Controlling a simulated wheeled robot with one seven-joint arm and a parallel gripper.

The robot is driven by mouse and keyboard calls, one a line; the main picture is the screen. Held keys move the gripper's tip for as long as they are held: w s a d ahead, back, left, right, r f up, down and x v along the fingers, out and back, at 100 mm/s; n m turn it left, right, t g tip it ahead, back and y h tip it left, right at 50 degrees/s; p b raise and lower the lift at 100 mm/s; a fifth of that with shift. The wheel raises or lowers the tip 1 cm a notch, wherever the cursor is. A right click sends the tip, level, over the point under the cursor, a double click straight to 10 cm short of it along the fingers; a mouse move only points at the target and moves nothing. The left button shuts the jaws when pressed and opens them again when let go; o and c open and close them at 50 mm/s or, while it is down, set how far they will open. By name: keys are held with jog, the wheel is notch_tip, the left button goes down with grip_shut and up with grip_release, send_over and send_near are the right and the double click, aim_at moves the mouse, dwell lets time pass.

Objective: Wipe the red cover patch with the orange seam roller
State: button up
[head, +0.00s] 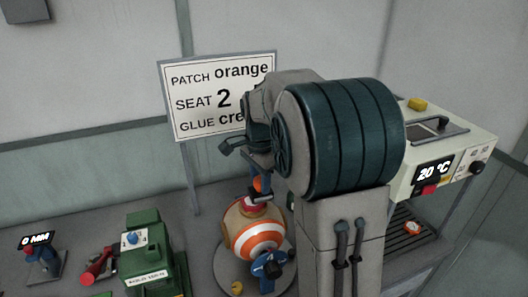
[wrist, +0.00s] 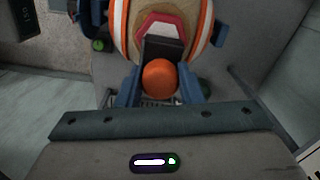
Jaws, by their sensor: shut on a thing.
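The ball (head: 257,238), tan with orange and white bands, sits on a round grey stand. The red cover patch (wrist: 152,24), pale-edged and angular, lies on the ball's tan area in the wrist view. My gripper (wrist: 160,88) is shut on the orange seam roller, whose round orange end (wrist: 160,78) shows between the blue fingers. The roller's dark block (wrist: 163,49) overlaps the lower part of the patch in the wrist view; I cannot tell whether they touch. In the head view the roller's orange end (head: 258,184) shows just above the ball, and my arm hides part of the scene.
A blue clamp (head: 268,266) stands at the ball's front. A green machine (head: 152,262), a red tool (head: 97,266) and a blue gauge (head: 41,262) stand to the left. A sign (head: 200,88) stands behind. A pale machine (head: 455,150) reading 20 °C is at right.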

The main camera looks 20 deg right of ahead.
jog(key=shift+d+r, duration=0.2)
jog(key=shift+d, duration=0.25)
notch_tip(320, 180, up, 3)
jog(key=shift+f+p, duration=0.1)
jog(key=shift+p, duration=0.8)
jog(key=shift+a+r+p, duration=0.15)
jog(key=shift+r+p, duration=0.15)
jog(key=shift+r, duration=0.1)
notch_tip(320, 180, up, 2)
jog(key=shift+r+p, duration=0.1)
jog(key=shift+p, duration=0.75)
jog(key=shift+r, duration=1.15)
jog(key=shift+s+f, duration=0.1)
